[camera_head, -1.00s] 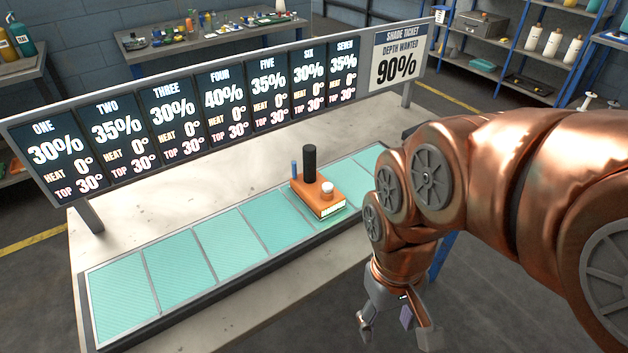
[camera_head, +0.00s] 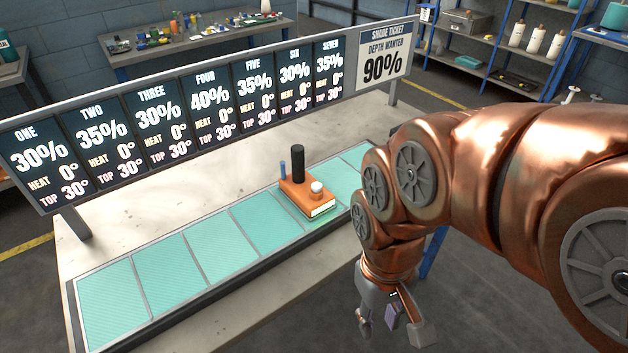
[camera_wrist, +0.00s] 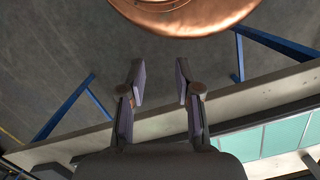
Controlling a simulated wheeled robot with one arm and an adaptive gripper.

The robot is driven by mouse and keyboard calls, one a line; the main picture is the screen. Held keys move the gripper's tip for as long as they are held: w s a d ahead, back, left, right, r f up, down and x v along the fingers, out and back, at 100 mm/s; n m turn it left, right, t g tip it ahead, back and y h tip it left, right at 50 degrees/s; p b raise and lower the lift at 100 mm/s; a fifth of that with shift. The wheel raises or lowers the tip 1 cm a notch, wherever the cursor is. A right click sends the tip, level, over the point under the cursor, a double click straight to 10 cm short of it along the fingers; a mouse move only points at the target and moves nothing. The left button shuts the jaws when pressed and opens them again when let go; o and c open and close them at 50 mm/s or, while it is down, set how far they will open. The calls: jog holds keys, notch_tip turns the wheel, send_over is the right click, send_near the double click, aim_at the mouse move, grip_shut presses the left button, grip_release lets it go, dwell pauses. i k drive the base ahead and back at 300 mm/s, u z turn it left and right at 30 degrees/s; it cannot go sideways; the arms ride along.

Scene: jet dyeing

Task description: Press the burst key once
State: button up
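An orange device (camera_head: 310,197) sits on the row of teal panels, toward their right end in the head view. It carries a tall black cylinder (camera_head: 297,164), a thin blue peg (camera_head: 282,170) and a short white-topped knob (camera_head: 316,188). No label reading "burst" is legible, so I cannot tell which part is the burst key. My gripper (camera_head: 393,333) hangs at the right of the device, apart from it and beyond the table's front edge. In the wrist view my gripper (camera_wrist: 160,82) has its two fingers apart, with nothing between them.
A display board (camera_head: 190,112) with seven percentage panels stands behind the teal panels (camera_head: 215,245). A shade ticket (camera_head: 384,66) reads 90%. Shelves (camera_head: 500,55) and a cluttered bench (camera_head: 200,45) stand behind. The space above the teal panels left of the device is clear.

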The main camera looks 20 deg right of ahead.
aim_at(317, 186)
jog(key=u, duration=1)
jog(key=k, duration=1.3)
jog(key=u, duration=0.55)
jog(key=i, duration=0.75)
jog(key=z, duration=0.25)
